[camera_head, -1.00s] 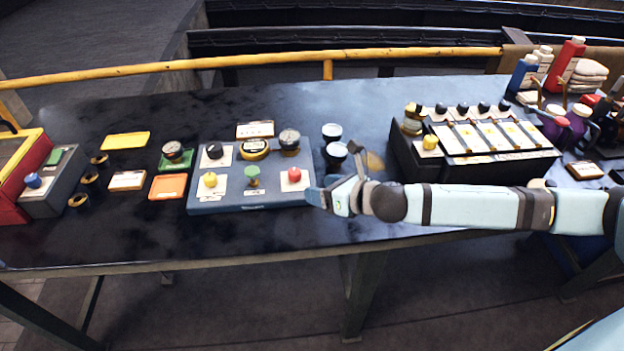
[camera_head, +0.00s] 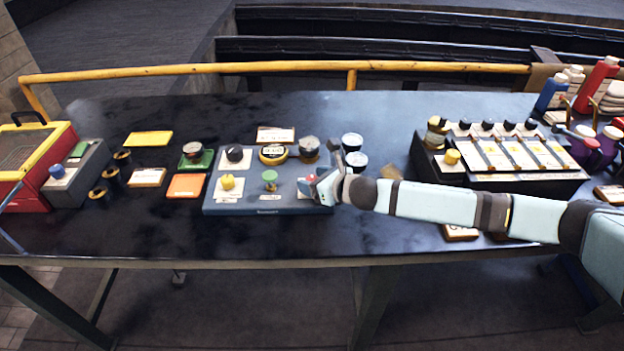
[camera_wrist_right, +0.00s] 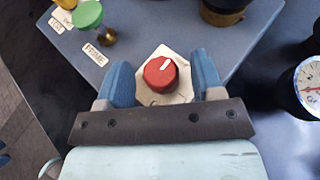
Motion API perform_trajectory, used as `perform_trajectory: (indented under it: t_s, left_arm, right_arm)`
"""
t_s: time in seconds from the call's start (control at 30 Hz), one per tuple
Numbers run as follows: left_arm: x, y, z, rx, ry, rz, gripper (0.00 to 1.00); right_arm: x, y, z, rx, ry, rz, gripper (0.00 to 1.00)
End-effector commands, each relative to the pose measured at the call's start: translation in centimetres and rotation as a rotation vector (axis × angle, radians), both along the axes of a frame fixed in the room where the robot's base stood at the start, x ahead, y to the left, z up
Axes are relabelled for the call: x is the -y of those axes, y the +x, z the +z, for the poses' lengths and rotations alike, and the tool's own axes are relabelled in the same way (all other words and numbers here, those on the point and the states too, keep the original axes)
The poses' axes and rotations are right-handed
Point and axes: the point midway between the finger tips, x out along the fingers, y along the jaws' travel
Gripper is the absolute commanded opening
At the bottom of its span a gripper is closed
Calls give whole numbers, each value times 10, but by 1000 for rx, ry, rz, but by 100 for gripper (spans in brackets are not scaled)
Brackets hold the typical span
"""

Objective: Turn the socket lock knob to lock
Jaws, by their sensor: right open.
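A red knob (camera_wrist_right: 160,73) with a white pointer line sits on a pale plate at the right front of the blue-grey control panel (camera_head: 290,207). My right gripper (camera_head: 322,188) is open above this corner of the panel. In the right wrist view its two blue fingers (camera_wrist_right: 162,66) stand on either side of the red knob, with a gap to each side. In the head view the gripper mostly hides the knob. No label for a socket lock is readable here. My left gripper is not in view.
Two round gauges (camera_head: 352,141) stand just behind my gripper. A black rack (camera_head: 500,172) stands to the right.

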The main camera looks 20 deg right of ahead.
Motion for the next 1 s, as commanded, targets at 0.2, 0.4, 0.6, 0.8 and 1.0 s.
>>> perform_trajectory:
  t_s: [0.2,0.4,0.6,0.8,1.0]
  left_arm:
    - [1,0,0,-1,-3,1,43]
    - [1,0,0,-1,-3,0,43]
    - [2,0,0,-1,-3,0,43]
    - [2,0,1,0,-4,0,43]
    - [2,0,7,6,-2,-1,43]
  right_arm:
    - [-5,8,-3,1,0,0,61]
    - [-4,8,-3,1,0,0,61]
    - [-4,8,-3,1,0,0,18]
    - [-4,8,-3,0,0,-4,12]
    - [-5,7,-2,-1,1,-51,12]
